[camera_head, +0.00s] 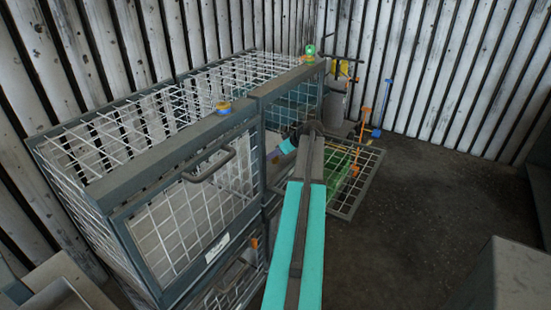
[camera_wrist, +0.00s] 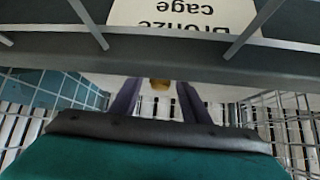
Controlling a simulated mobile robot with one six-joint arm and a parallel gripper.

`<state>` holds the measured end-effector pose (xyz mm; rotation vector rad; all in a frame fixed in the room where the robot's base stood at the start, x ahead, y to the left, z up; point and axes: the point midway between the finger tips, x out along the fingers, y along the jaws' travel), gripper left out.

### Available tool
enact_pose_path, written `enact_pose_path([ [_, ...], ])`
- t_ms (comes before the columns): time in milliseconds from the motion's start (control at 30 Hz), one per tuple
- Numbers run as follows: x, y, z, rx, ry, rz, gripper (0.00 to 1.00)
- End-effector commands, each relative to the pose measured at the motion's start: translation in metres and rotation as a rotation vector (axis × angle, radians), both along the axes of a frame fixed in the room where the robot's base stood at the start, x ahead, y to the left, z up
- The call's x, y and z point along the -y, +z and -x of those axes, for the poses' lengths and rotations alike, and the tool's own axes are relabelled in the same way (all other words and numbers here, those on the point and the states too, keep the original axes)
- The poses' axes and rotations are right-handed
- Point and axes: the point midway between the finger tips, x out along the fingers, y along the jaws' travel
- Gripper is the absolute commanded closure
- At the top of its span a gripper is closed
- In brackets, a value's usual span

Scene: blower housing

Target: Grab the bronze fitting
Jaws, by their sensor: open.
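In the wrist view a small golden-brown piece (camera_wrist: 160,85), which looks like the bronze fitting, shows beyond and between the two fingers of my gripper (camera_wrist: 158,98). The fingers are apart and a gap shows between them. I cannot tell how far the piece lies from the fingertips. In the head view my arm reaches to the wire cage (camera_head: 190,125); the fingertips and the fitting cannot be made out there.
A grey frame bar (camera_wrist: 160,52) crosses close above my gripper in the wrist view. Mesh walls stand on both sides. In the head view an open mesh door (camera_head: 368,178) sticks out right of the cage. Dark floor (camera_head: 410,220) at right is clear. A grey box (camera_head: 510,280) stands lower right.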

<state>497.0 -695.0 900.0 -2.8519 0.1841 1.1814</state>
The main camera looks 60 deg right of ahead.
Motion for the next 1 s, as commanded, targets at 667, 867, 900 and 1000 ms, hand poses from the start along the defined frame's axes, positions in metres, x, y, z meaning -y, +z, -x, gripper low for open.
enact_pose_path([
  [667, 0.0007, 0.0008, 0.0008, 0.001, -0.001, 0.000, 1.00],
  [867, 0.0008, 0.0020, 0.0008, 0.001, -0.001, 0.000, 1.00],
  [900, 0.0009, 0.0030, 0.0008, 0.001, -0.002, 0.001, 1.00],
  [1000, 0.0012, 0.0073, 0.0008, 0.002, -0.002, 0.001, 1.00],
])
